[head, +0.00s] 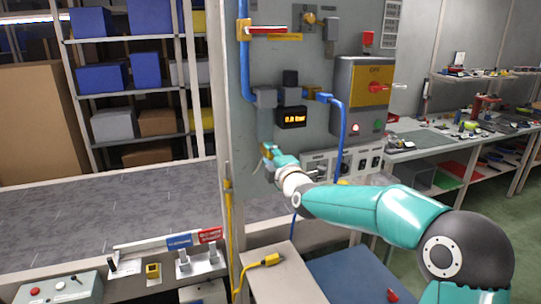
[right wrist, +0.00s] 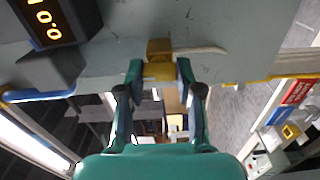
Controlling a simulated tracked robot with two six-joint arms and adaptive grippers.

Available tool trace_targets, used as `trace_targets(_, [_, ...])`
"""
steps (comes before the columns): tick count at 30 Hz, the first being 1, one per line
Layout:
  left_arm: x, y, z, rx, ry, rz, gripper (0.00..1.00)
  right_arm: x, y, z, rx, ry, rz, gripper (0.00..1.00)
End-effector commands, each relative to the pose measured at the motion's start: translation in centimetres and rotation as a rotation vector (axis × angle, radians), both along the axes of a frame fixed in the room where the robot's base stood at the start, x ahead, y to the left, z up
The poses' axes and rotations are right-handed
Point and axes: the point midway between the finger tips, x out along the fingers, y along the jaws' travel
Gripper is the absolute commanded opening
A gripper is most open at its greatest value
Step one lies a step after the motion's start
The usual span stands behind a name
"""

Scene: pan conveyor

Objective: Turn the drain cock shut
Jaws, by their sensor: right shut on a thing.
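The drain cock is a small yellow-brass fitting (right wrist: 158,52) on the grey panel, below the digital display; in the head view its yellow part (head: 266,150) shows at the tip of my right arm. My right gripper (right wrist: 160,70) is shut on the drain cock, with one teal finger on each side of it in the right wrist view. The gripper (head: 271,157) hides part of the cock in the head view. A pale lever or wire runs right from the cock in the wrist view. My left gripper is not in view.
The display (head: 291,117) reads about 0.0 bar. A red-handled valve (head: 268,30) and a yellow switch box with red knob (head: 375,87) are on the panel above. A blue hose (head: 341,125) hangs right of the gripper. A yellow cable (head: 231,220) runs down the panel's left edge.

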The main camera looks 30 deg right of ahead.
Motion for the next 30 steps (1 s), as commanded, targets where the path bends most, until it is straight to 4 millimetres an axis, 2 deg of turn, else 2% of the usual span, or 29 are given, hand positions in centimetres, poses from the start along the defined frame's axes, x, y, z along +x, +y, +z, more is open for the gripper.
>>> trace_targets(7, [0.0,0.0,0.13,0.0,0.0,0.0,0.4,0.08,0.31,-0.59,-0.069,0.03,0.008,0.0])
trace_targets(21, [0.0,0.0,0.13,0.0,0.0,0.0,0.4,0.08,0.36,-0.78,-0.082,0.037,0.009,0.0])
trace_targets(22, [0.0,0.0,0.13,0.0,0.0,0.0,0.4,0.08,0.36,-0.79,-0.082,0.037,0.009,0.4])
trace_targets(26, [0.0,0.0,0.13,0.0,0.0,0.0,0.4,0.06,0.3,-0.68,-0.081,0.034,0.008,0.6])
trace_targets(30, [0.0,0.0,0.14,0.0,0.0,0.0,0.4,0.03,0.18,-0.47,-0.081,0.03,0.004,0.6])
